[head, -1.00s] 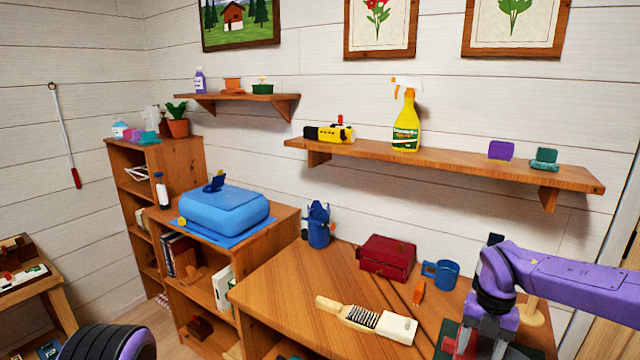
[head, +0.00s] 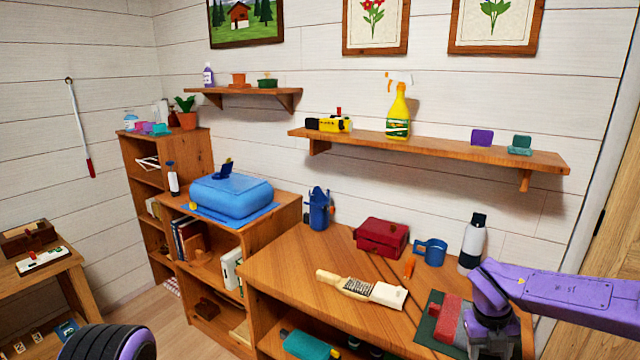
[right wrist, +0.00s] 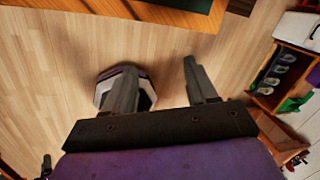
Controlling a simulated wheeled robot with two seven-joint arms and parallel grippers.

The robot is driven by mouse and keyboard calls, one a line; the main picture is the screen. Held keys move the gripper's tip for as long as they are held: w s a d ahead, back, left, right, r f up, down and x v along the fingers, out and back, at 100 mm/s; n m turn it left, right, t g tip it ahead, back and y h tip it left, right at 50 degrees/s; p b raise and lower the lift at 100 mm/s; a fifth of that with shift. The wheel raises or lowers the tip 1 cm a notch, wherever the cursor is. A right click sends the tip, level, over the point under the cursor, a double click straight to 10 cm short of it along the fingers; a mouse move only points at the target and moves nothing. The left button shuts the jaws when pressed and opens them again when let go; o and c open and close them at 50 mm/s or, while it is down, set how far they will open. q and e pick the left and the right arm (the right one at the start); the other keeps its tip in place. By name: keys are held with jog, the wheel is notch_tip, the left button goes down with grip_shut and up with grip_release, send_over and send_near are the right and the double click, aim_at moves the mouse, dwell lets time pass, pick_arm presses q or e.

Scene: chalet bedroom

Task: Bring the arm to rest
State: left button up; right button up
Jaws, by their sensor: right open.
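My right arm (head: 560,297), purple with a black wrist, comes in from the right over the near right part of the wooden desk (head: 290,275). Its grey gripper points down at the bottom edge of the head view, where its fingertips are cut off. In the right wrist view the two fingers of my right gripper (right wrist: 160,78) stand apart, with only wooden floor showing between them. My left gripper is out of view.
A wall shelf (head: 430,150) runs above. A bookcase (head: 215,262) stands left, with open floor before it.

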jog(key=s+a+f+n+t+h, duration=0.25)
jog(key=s+f+n, duration=0.35)
jog(key=f+n, duration=0.3)
jog(key=s+a+f+n+t+h, duration=0.1)
jog(key=s+a+f+n+t, duration=0.3)
jog(key=f+n, duration=0.6)
jog(key=s+f+n+g+y, duration=0.1)
jog(key=s+f+n, duration=0.1)
jog(key=s+n, duration=0.4)
jog(key=s+d+f+n+g+y+b, duration=0.1)
jog(key=s+n, duration=0.5)
jog(key=s, duration=1)
notch_tip(320, 180, down, 3)
jog(key=shift+s+r+g, duration=0.15)
jog(key=shift+s+g, duration=0.2)
jog(key=shift+g, duration=0.3)
jog(key=shift+y, duration=0.25)
jog(key=shift+c, duration=0.3)
